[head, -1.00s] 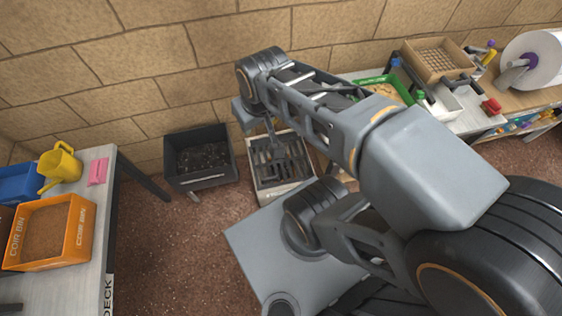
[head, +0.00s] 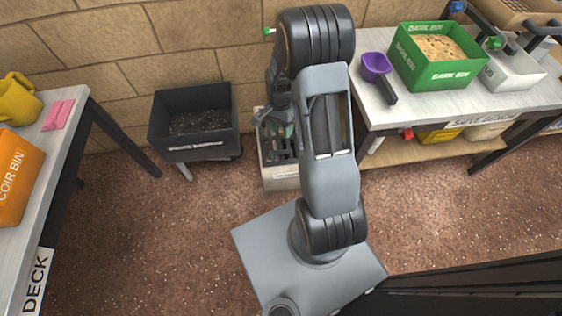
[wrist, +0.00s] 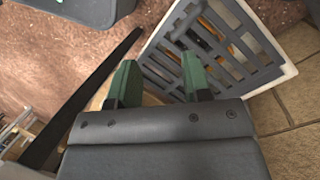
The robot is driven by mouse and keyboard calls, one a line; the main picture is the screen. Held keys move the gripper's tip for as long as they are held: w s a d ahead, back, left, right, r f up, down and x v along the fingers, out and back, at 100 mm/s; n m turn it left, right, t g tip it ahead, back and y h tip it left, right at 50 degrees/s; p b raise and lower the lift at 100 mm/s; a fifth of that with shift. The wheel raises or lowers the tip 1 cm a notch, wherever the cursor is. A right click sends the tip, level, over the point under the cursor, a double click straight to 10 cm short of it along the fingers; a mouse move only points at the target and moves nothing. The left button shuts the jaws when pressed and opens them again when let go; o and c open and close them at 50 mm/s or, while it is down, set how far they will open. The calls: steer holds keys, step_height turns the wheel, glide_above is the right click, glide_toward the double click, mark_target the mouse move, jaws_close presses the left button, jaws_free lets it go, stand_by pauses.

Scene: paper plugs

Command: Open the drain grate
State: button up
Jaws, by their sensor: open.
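The drain grate (wrist: 225,72) is a dark grey slotted panel lying in a pale-rimmed box. In the wrist view it is at upper right, with a grey peg-like handle (wrist: 181,28) near its upper left part. Something orange shows through its slots. In the head view the grate (head: 272,143) is against the back wall, partly hidden by my arm. My gripper (wrist: 160,76) has green fingers, open with nothing between them.
A black bin (head: 195,143) stands left of the drain box. A bench (head: 425,107) with a green bark bin (head: 437,72) and a purple scoop (head: 376,67) is close on the right. A second bench (head: 62,135) stands left. The floor (head: 170,235) between is open.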

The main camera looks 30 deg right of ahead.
step_height(320, 180, down, 4)
steer(key=w+m, duration=0.2)
steer(key=m, duration=0.1)
steer(key=m+b, duration=0.5)
steer(key=m, duration=0.1)
glide_above(281, 149)
steer(key=s+a, duration=0.2)
steer(key=s, duration=0.1)
steer(key=shift+t, duration=0.4)
step_height(281, 149, down, 12)
steer(key=shift+s+d+f, duration=0.1)
steer(key=shift+s+d, duration=0.05)
jaws_close()
